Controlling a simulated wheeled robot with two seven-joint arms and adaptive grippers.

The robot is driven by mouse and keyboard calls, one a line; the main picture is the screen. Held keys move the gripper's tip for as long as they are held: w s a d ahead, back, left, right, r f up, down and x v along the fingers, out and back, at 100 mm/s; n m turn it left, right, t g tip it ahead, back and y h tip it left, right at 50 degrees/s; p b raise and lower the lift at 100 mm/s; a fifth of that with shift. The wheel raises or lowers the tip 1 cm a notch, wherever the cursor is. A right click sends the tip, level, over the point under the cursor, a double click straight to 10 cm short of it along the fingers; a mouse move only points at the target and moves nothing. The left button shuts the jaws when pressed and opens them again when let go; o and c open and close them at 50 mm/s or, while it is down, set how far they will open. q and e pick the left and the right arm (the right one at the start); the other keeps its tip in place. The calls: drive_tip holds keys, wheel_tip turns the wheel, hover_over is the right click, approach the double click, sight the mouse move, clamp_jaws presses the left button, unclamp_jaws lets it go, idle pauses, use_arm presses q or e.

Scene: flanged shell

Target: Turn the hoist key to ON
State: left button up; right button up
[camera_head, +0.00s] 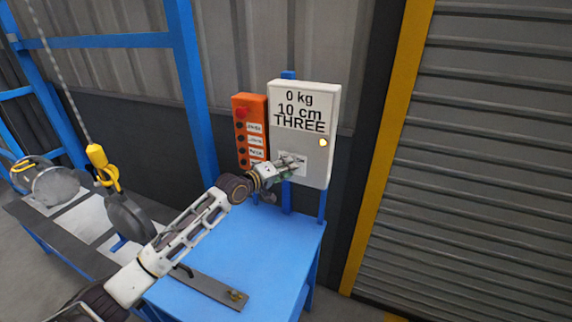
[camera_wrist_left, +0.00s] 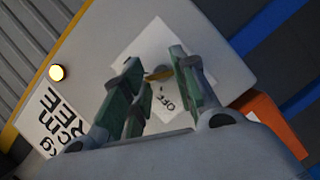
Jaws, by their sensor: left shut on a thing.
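The white control box (camera_head: 312,112) reads "0 kg", "10 cm" and "THREE", with a pale lamp (camera_head: 323,142) at its right. My left gripper (camera_head: 285,169) is at the lower part of the box's face, over the switch label. In the left wrist view the brass hoist key (camera_wrist_left: 158,74) sits between the green fingers of the left gripper, which is shut on it. An "OFF" mark (camera_wrist_left: 168,103) shows on the white switch plate (camera_wrist_left: 150,45); the ON mark is not visible. In the head view my gripper hides the key. My right gripper is out of view.
An orange button pendant (camera_head: 242,112) is left of the box. Below is a blue table (camera_head: 240,250) with a grey bar (camera_head: 205,288). A yellow hoist hook (camera_head: 102,165) hangs at a dark flanged part (camera_head: 128,215). A grey shell (camera_head: 50,186) lies far left.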

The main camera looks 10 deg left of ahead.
use_arm(q)
drive_tip(key=shift+r+m+g+y+p, duration=0.1)
drive_tip(key=shift+m+g+y+p, duration=0.2)
drive_tip(key=shift+m+y+p, duration=0.65)
drive_tip(key=shift+m+h+b, duration=0.25)
drive_tip(key=shift+m+b, duration=0.05)
drive_tip(key=shift+m, duration=0.05)
drive_tip(key=shift+c, duration=0.2)
drive_tip(key=o, duration=1)
drive_tip(key=shift+o, duration=0.2)
drive_tip(key=v, duration=1.2)
